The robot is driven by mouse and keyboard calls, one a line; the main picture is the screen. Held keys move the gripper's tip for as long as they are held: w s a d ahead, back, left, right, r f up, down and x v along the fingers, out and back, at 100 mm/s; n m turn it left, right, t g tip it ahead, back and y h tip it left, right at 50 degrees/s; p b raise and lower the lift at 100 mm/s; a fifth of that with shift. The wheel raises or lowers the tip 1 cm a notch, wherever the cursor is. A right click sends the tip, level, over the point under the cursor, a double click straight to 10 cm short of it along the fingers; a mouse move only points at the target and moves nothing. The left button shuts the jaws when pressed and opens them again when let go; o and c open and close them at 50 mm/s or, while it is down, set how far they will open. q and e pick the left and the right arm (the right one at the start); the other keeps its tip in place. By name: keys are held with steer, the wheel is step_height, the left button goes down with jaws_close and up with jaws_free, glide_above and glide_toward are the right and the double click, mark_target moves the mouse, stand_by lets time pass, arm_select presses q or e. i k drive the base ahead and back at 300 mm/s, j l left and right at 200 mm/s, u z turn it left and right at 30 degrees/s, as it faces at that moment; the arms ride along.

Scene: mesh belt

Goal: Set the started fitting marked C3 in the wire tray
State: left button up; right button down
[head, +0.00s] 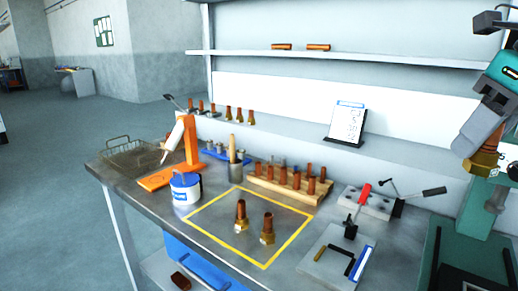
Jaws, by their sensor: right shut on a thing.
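The wire tray (104,156) stands at the far left end of the metal bench. My right gripper (482,148) is high at the right edge of the picture, shut on a brass-coloured fitting (484,163) and holding it in the air, far from the tray. Two more copper-and-brass fittings, a left one (241,216) and a right one (267,230), stand upright inside the yellow outlined square. No C3 mark is legible on any fitting. My left gripper is not in view.
Between the square and the tray stand a blue-and-white tub (186,190) and an orange stand (191,150). A wooden rack (285,190) of copper pieces lies behind the square. Lever tools (370,203) and a grey plate (330,262) occupy the bench's right part.

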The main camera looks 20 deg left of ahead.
mark_target(132, 159)
steer(key=j, duration=0.5)
steer(key=i+j+u, duration=0.1)
steer(key=j, duration=0.95)
steer(key=i+j, duration=0.1)
steer(key=j, duration=0.3)
steer(key=i+j+u, duration=0.1)
steer(key=j, duration=0.3)
steer(key=i+j, duration=0.2)
steer(key=j, duration=0.15)
steer(key=i+j+u, duration=0.15)
steer(key=j, duration=0.25)
steer(key=i+j, duration=0.2)
steer(key=j, duration=0.15)
steer(key=i+j+u, duration=0.1)
steer(key=j, duration=0.25)
steer(key=i+j, duration=0.6)
steer(key=i+u, duration=0.05)
steer(key=i, duration=0.05)
